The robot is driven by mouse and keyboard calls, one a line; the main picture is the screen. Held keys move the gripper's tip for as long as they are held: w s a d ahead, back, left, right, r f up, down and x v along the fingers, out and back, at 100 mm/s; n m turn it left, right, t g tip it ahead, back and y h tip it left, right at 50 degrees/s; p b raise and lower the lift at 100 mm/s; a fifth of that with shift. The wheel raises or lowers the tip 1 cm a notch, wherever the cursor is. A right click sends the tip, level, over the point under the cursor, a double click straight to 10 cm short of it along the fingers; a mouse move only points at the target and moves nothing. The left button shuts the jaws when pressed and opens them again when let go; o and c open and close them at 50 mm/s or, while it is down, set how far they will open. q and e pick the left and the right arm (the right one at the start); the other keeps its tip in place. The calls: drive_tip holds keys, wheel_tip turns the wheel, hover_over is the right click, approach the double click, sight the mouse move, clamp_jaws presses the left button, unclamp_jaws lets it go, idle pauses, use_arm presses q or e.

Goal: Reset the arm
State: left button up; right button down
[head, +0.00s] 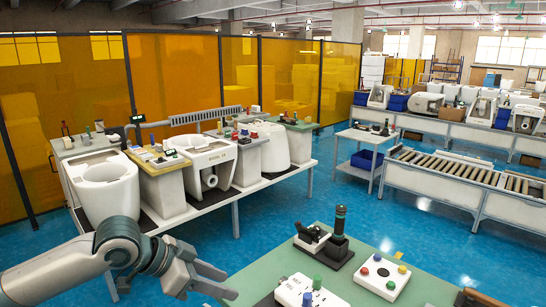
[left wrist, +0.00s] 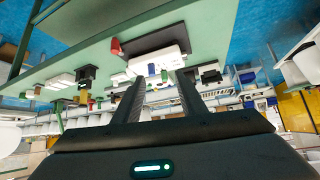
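My left arm comes in from the lower left of the head view. Its gripper (head: 228,283) hangs at the left edge of the green-topped table (head: 250,272). In the left wrist view the two dark fingers of the left gripper (left wrist: 160,76) stand apart with nothing held between them. That view shows the scene upside down, with the green table (left wrist: 220,35) at the top.
On the green table are a black joystick (head: 338,222), a white button box (head: 383,276) and a white device with coloured knobs (head: 307,293). White toilets (head: 103,188) stand on a bench at left. A roller conveyor (head: 455,170) is at right. Blue floor lies between.

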use_arm(q)
drive_tip(key=s+d+f+n+t+y, duration=0.1)
drive_tip(key=s+d+f+n, duration=0.1)
drive_tip(key=s+f, duration=0.6)
drive_tip(key=s+d+f+n, duration=0.15)
drive_tip(key=s+f, duration=0.25)
drive_tip(key=f, duration=0.7)
drive_tip(key=s+a+f+n+g+y, duration=0.1)
drive_tip(key=s+a+f+n+y, duration=0.1)
drive_tip(key=s+a+f, duration=0.4)
drive_tip(key=s+a+f+n+y, duration=0.2)
drive_tip(key=s+a+f, duration=0.1)
drive_tip(key=s, duration=0.5)
drive_tip(key=s+a+f+n+g+y, duration=0.1)
drive_tip(key=s+a+f+n+y, duration=0.15)
drive_tip(key=s+a+f, duration=0.35)
wheel_tip(320, 180, down, 27)
drive_tip(key=s+g, duration=0.1)
drive_tip(key=s, duration=0.2)
drive_tip(key=s+a+f+g, duration=0.1)
drive_tip(key=s+a+f, duration=0.1)
drive_tip(key=s+f, duration=1.4)
drive_tip(key=shift+s+a+f+g, duration=0.2)
drive_tip(key=shift+s+f+g, duration=0.15)
drive_tip(key=shift+s, duration=0.35)
